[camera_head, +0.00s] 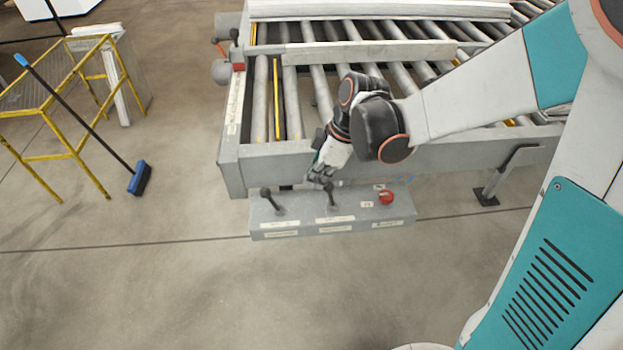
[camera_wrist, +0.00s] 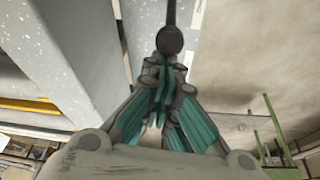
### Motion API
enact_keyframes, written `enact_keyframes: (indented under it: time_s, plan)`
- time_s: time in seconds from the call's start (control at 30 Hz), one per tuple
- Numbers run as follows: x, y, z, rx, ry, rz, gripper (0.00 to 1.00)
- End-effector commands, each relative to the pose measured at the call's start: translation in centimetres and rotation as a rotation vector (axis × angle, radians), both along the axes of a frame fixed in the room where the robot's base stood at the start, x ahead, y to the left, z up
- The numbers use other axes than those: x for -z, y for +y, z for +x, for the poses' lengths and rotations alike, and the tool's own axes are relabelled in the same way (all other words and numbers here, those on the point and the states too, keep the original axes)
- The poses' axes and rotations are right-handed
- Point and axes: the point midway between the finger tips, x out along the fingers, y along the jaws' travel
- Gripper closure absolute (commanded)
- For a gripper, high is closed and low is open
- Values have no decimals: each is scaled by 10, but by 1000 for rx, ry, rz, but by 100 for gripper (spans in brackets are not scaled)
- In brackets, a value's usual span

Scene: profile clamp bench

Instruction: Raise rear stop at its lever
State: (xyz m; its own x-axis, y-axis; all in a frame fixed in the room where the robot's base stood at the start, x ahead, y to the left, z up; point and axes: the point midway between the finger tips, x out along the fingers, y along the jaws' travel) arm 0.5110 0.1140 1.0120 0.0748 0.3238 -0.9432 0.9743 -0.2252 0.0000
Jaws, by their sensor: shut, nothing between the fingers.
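A grey control box (camera_head: 350,228) in front of the bench carries two black ball-topped levers. The left lever (camera_head: 269,199) stands clear of my gripper. The right lever (camera_head: 333,195) stands beside my gripper (camera_head: 321,180), at its fingertips. In the wrist view, a black ball knob (camera_wrist: 170,40) on a dark stem lies just beyond the fingertips of my gripper (camera_wrist: 167,78). The fingers are shut and empty; whether they touch the knob I cannot tell. The labels on the box are too small to read, and I cannot make out which part is the rear stop.
The roller bench (camera_head: 345,160) lies behind the box, with pale profiles (camera_head: 380,10) across its far end. A red button (camera_head: 386,197) sits right of the levers. A yellow-framed rack (camera_head: 60,95) and a blue broom (camera_head: 139,178) stand left. The front floor is free.

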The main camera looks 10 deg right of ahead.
Motion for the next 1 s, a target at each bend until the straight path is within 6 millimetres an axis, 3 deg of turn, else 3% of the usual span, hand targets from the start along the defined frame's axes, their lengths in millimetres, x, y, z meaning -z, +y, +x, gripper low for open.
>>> enact_keyframes:
  time_s: [0.37,1.0]
  plan:
    - [-6,-36,-1,5,-10,284,100]
    - [-7,-62,-2,0,-9,274,100]
